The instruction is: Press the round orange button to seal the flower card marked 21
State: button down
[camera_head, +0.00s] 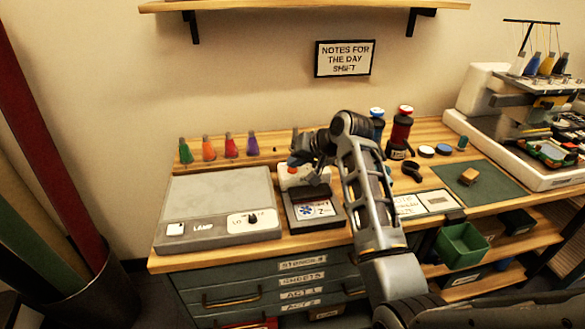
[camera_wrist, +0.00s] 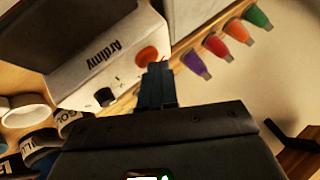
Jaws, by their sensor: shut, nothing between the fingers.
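The white sealing machine (camera_head: 289,181) stands at the table's back, with a dark tray in front of it. The flower card (camera_head: 314,210) lies in that tray, showing a blue flower and a number I cannot fully read. The round orange button (camera_wrist: 147,57) is on the machine's white face in the wrist view, beside a black knob. My gripper (camera_wrist: 157,68) is shut and empty, its dark fingertips right at the button's edge; I cannot tell whether they touch it.
A grey lamp box (camera_head: 220,206) stands left of the tray. Several coloured cones (camera_head: 231,146) line the back edge.

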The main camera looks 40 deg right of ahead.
aim_at(296, 170)
jog(key=shift+r+p, duration=0.85)
jog(key=shift+p, duration=0.1)
notch_tip(296, 170, up, 5)
jog(key=p, duration=0.5)
